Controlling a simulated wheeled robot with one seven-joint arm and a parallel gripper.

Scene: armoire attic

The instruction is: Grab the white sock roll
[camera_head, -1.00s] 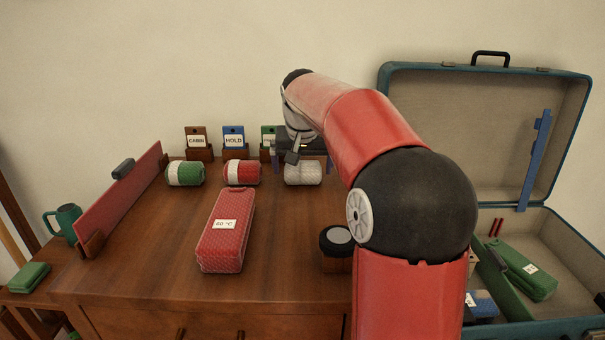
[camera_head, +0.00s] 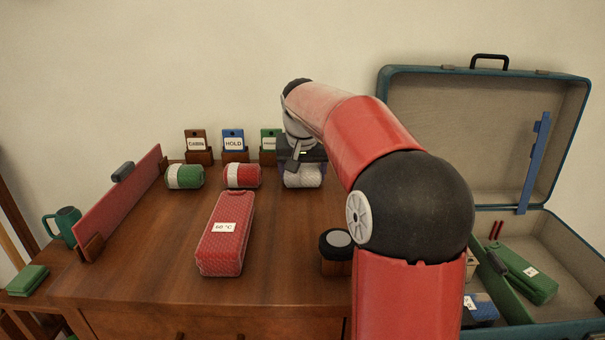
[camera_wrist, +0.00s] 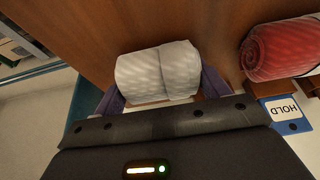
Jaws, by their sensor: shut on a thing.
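The white sock roll (camera_head: 303,178) lies on the dresser top at the back, right of the red roll. In the wrist view the white sock roll (camera_wrist: 158,74) sits between the two purple fingers of my gripper (camera_wrist: 160,90), one at each end of it. My gripper (camera_head: 303,172) is lowered over the roll and shut on it. The roll appears to rest on the wood still. Part of its top is hidden by my gripper in the head view.
A red-and-white roll (camera_head: 242,175) and a green-and-white roll (camera_head: 185,176) lie to the left. Behind stand labelled card holders, one reading HOLD (camera_head: 234,143). A red pouch (camera_head: 226,234) lies in front. An open suitcase (camera_head: 563,240) is at the right.

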